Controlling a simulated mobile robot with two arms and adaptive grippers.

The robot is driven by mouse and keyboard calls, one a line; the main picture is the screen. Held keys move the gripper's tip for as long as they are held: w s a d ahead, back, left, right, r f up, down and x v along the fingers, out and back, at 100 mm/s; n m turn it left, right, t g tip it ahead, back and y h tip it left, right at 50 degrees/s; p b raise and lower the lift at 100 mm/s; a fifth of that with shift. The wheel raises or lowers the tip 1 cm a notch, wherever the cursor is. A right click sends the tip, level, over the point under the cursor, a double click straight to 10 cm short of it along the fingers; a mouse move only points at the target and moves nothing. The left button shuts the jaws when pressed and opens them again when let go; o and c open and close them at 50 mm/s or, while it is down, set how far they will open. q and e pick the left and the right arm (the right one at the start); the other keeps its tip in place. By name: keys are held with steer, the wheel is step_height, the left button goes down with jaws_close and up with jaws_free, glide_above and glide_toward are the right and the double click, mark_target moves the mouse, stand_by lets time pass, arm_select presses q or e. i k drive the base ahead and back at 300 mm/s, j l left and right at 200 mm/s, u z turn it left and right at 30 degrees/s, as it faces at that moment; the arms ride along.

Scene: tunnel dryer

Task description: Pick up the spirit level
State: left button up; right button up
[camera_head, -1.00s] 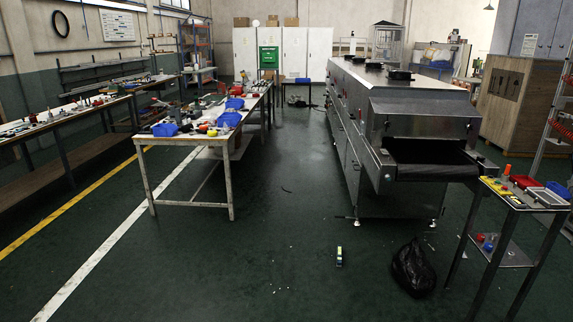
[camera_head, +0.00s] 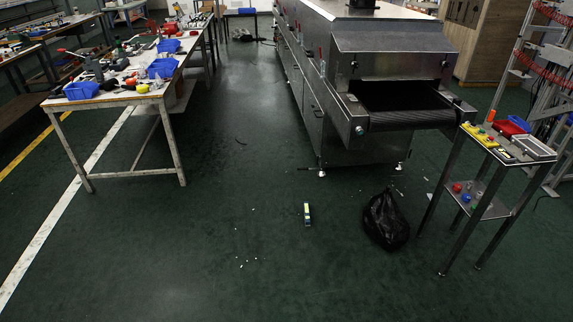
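A small yellow-green and pale object (camera_head: 307,214) lies alone on the dark green floor, in front of the dryer and left of the black bag. It may be the spirit level, but it is too small to be sure. A yellow object with dark marks (camera_head: 479,135) lies on the left part of the small stand's top at the right; I cannot tell whether that is a spirit level. Neither of my grippers is in view.
A black plastic bag (camera_head: 385,221) sits on the floor before the steel tunnel dryer (camera_head: 315,120). The small metal stand (camera_head: 467,225) is at the right. A cluttered workbench (camera_head: 138,97) is at the left. Small white scraps (camera_head: 240,262) dot the otherwise open floor.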

mark_target(306, 203)
steer(key=i+j+z, duration=0.15)
steer(key=i, duration=0.15)
steer(key=i+j+z, duration=0.35)
steer(key=i+j, duration=0.2)
steer(key=i, duration=0.2)
steer(key=i+j+z, duration=0.1)
steer(key=i+j, duration=0.3)
steer(key=i, duration=0.15)
